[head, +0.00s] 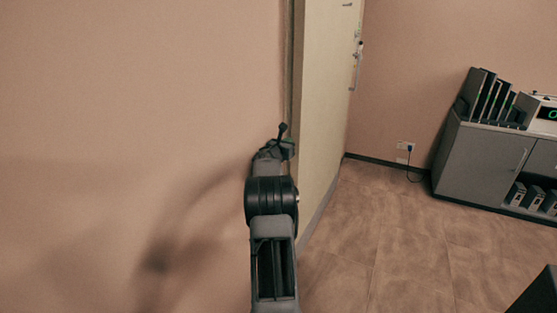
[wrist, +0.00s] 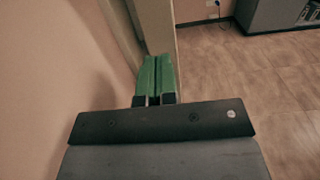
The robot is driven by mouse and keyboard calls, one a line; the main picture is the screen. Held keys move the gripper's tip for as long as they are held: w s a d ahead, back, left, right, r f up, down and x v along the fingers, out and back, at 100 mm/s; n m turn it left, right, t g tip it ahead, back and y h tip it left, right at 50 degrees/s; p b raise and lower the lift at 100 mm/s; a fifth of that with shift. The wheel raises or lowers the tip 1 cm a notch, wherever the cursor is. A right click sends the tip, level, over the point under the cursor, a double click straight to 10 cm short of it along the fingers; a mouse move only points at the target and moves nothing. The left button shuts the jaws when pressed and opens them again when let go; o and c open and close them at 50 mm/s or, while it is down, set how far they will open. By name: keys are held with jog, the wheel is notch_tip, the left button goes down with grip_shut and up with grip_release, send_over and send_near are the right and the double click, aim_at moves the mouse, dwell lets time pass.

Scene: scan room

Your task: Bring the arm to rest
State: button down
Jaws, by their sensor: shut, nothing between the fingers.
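My arm reaches forward and up from the bottom middle of the head view, close to the pink wall on the left. My gripper (wrist: 157,62) shows in the wrist view with its green fingers together and nothing between them. In the head view my gripper (head: 288,143) is small and partly hidden by my wrist. It appears in front of the edge of a pale door (head: 325,110); I cannot tell whether it touches it.
A grey cabinet (head: 485,160) stands at the right, with dark upright units (head: 485,98) and a device with a green display (head: 545,114) on top. A cable runs from a wall socket (head: 405,146). The tiled floor (head: 400,240) between is clear.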

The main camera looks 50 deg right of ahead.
jog(key=s+a, duration=0.1)
jog(key=a, duration=0.7)
jog(key=shift+s+a, duration=0.2)
jog(key=shift+a, duration=0.05)
